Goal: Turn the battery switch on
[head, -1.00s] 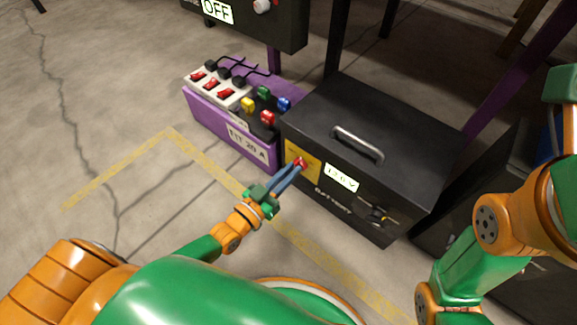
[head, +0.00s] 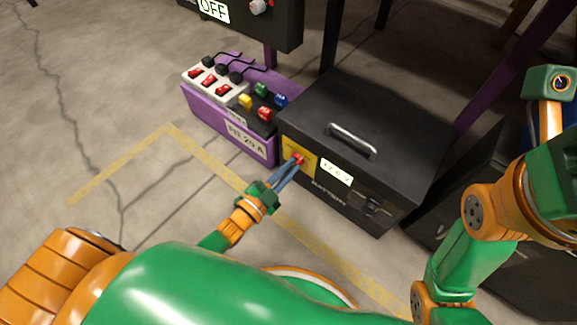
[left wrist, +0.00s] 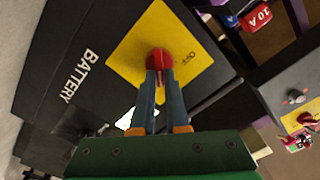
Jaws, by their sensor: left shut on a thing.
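The black battery box (head: 380,110) stands on the floor, with a yellow plate (head: 311,167) on its front. The red battery switch (head: 299,158) sits on that plate. In the left wrist view the red knob (left wrist: 158,57) shows on the yellow plate (left wrist: 125,57), with "OFF" printed to its right. My left gripper (head: 294,164) is shut on the red knob; its two blue fingers (left wrist: 159,78) lie on either side of the knob's handle. The display (head: 336,172) beside the plate is lit, its digits hard to read. My right arm is at the right edge; its gripper (head: 561,84) is only partly visible.
A purple box (head: 225,122) with red rocker switches (head: 208,82) and coloured plugs (head: 262,100) stands left of the battery box. A dark panel (head: 275,25) above reads "OFF". Yellow tape (head: 200,150) marks the clear floor in front.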

